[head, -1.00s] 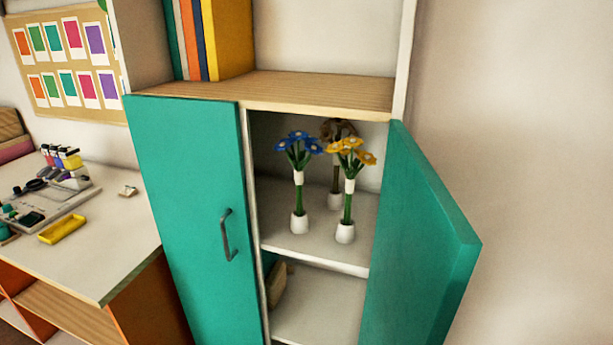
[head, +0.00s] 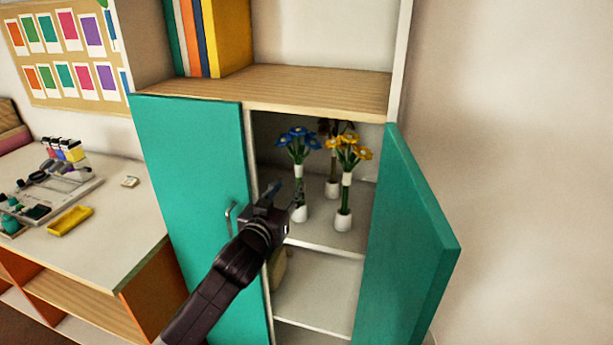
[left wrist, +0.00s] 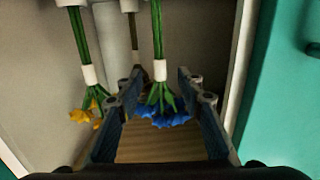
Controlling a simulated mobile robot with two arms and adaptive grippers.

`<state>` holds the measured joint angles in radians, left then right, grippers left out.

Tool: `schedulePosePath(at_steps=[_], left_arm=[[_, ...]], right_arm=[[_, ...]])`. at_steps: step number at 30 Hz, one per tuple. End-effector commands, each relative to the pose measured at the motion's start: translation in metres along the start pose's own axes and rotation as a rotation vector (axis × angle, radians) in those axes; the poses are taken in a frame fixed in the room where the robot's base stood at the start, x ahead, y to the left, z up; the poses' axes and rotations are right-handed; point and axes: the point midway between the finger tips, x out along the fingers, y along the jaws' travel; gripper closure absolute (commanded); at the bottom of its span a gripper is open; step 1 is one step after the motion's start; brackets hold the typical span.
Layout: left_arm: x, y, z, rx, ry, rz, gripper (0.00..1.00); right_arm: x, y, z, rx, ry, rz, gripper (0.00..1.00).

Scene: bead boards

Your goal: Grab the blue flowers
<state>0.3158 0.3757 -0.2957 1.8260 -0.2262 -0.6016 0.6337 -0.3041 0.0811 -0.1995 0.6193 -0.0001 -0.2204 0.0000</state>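The blue flowers (head: 298,142) stand upright in a small white base on the upper shelf of the open cabinet. A white wrap (head: 298,170) is around their green stem. My left gripper (head: 285,192) is open at the cabinet opening, in front of the stem and below the blooms. In the left wrist view, which looks upside down, the blue flowers (left wrist: 163,117) appear between the two open fingers (left wrist: 160,76). I cannot tell whether a finger touches the stem. My right gripper is not in view.
Yellow flowers (head: 347,149) stand close to the right, and a dark brown bunch (head: 332,127) stands behind. The open teal door (head: 405,240) bounds the right side, the closed teal door (head: 190,170) the left. The wooden board (head: 290,90) is above.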

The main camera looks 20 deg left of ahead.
Motion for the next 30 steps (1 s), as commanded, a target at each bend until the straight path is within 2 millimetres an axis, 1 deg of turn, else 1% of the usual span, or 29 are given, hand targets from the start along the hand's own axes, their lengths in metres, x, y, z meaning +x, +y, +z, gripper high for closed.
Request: schedulePosePath(at_steps=[1, 3, 5, 9, 16, 21, 24, 27, 30], left_arm=[[0.005, 0.0, -0.012, 0.0, 0.026, 0.006, 0.65], [0.01, 0.0, -0.022, -0.002, 0.046, 0.01, 0.65], [0.016, 0.0, -0.025, -0.004, 0.053, 0.012, 0.65], [0.029, 0.0, -0.025, -0.003, 0.052, 0.012, 0.65], [0.043, 0.001, -0.025, -0.005, 0.051, 0.012, 0.65], [0.065, 0.001, -0.026, -0.003, 0.051, 0.012, 0.65], [0.076, 0.001, -0.025, -0.004, 0.052, 0.012, 0.65], [0.083, 0.001, -0.025, -0.004, 0.051, 0.012, 0.65], [0.086, 0.001, -0.024, -0.003, 0.051, 0.013, 0.65]], right_arm=[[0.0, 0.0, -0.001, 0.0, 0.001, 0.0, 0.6], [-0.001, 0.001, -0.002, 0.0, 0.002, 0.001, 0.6], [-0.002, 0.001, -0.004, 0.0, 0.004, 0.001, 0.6], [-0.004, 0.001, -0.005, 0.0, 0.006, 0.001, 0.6], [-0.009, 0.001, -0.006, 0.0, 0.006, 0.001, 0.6], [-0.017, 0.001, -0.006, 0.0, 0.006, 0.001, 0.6], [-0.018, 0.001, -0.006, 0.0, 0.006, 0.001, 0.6], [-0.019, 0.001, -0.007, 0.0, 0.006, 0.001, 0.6], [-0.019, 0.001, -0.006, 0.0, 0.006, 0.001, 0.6]])
